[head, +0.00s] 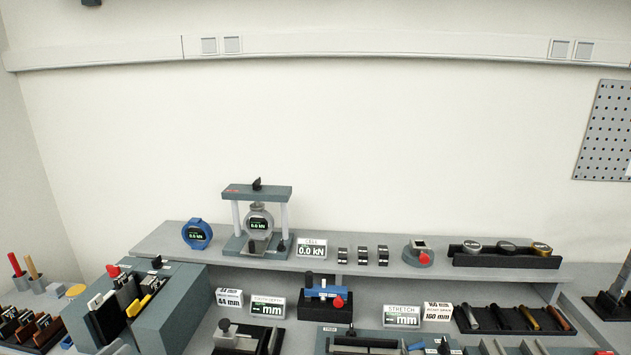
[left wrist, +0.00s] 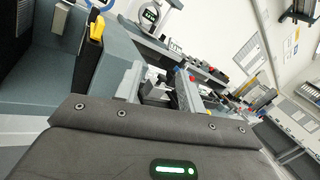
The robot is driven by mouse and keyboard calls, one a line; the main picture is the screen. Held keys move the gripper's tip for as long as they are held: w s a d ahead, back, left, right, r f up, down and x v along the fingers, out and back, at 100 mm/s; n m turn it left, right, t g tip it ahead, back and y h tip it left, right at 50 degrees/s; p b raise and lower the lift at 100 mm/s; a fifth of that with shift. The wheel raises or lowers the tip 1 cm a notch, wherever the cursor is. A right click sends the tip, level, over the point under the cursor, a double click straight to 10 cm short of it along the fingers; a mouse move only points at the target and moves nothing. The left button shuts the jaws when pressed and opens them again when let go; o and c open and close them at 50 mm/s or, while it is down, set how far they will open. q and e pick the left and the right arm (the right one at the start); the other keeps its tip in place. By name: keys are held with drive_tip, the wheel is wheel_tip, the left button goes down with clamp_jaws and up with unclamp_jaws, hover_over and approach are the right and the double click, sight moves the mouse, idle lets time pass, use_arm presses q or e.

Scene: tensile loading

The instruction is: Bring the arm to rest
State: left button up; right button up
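My left gripper (head: 117,347) shows only in part at the bottom left edge of the head view, in front of the grey slotted block (head: 165,312). In the left wrist view its two pale fingers (left wrist: 158,84) stand apart with nothing held between them. What looks like the tips of my right gripper (head: 492,346) shows at the bottom right edge of the head view. The rest of it is cut off, and its opening is unclear.
A grey shelf (head: 375,268) carries a blue round gauge (head: 197,234), a small load frame (head: 257,192) and a dark tray (head: 505,258). A lower tray (head: 513,320) holds several specimens. Label stands and fixtures crowd the bench.

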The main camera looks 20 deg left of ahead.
use_arm(q)
drive_tip(key=s+a+f+n+g+y, duration=0.2)
drive_tip(key=f+n, duration=0.3)
drive_tip(key=f, duration=0.4)
drive_tip(key=s+a+f+n+g+y, duration=0.1)
drive_tip(key=s+f+n+g+y, duration=0.15)
drive_tip(key=f+n, duration=0.5)
drive_tip(key=s+a+f+n+g+y, duration=0.2)
drive_tip(key=f+n+g, duration=0.1)
drive_tip(key=f, duration=0.8)
drive_tip(key=s+a+f+n+g+y, duration=0.25)
drive_tip(key=s+f+n+g, duration=0.75)
drive_tip(key=s+f+n, duration=0.5)
drive_tip(key=s+d+f+h, duration=0.2)
drive_tip(key=d+f, duration=0.2)
drive_tip(key=d, duration=1)
drive_tip(key=s+d+f+h, duration=0.2)
drive_tip(key=d+f, duration=0.2)
drive_tip(key=d, duration=0.9)
drive_tip(key=s+d+f+h, duration=0.25)
drive_tip(key=d+f, duration=0.25)
drive_tip(key=d, duration=0.9)
wheel_tip(320, 180, down, 10)
drive_tip(key=a+b, duration=0.1)
drive_tip(key=b, duration=0.9)
drive_tip(key=shift+r+n+g, duration=0.25)
drive_tip(key=shift+n+g, duration=0.1)
drive_tip(key=shift+n, duration=0.1)
